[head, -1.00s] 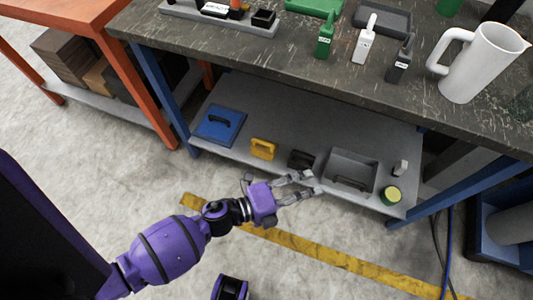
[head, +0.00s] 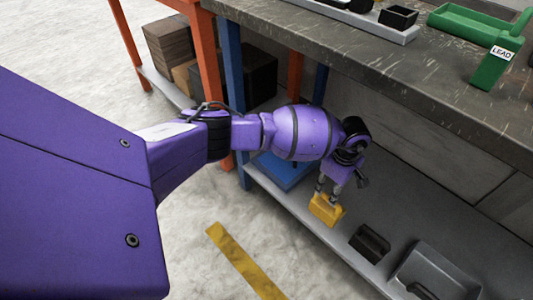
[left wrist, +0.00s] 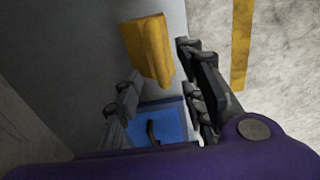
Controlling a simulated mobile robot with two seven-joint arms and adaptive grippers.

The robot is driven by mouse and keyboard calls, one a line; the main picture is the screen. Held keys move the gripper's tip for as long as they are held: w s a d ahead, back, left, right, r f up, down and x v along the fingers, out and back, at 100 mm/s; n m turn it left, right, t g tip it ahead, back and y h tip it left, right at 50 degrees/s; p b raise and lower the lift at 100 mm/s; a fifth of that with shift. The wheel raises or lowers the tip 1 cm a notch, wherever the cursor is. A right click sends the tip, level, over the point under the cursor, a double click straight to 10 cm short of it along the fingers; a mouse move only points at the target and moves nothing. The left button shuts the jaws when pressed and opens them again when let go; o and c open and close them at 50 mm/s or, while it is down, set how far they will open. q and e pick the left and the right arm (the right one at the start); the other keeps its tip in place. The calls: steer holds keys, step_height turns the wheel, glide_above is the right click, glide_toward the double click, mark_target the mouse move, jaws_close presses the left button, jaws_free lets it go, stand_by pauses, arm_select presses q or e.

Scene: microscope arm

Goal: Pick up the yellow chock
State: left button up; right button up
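The yellow chock (head: 326,210) stands on the grey lower shelf of the bench, near its front edge. My left gripper (head: 331,190) points down at it from above, with its fingers at the chock's top in the head view. In the left wrist view the chock (left wrist: 147,45) shows just past and between the fingertips of the open gripper (left wrist: 158,68). A gap shows on the left finger's side; the right finger is close, and I cannot tell whether it touches. My right gripper is not in view.
A blue case (head: 285,170) lies left of the chock, partly behind my arm; it also shows in the left wrist view (left wrist: 163,122). A black chock-like block (head: 370,243) and a grey tray (head: 440,272) are to the right. The worktop (head: 400,75) overhangs the shelf.

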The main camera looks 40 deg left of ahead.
mark_target(319, 205)
arm_select(q)
steer(key=shift+d+f, duration=0.1)
steer(key=shift+f, duration=0.85)
step_height(319, 205, down, 5)
steer(key=b, duration=0.2)
steer(key=shift+r+b, duration=0.15)
steer(key=shift+b, duration=0.2)
steer(key=shift+w, duration=0.1)
steer(key=shift+r, duration=0.1)
steer(key=c, duration=0.9)
jaws_close()
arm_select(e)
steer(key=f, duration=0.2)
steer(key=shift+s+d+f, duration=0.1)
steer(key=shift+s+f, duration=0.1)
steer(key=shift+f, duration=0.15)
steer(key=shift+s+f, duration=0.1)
arm_select(q)
steer(key=shift+w+r, duration=0.1)
steer(key=shift+w, duration=0.05)
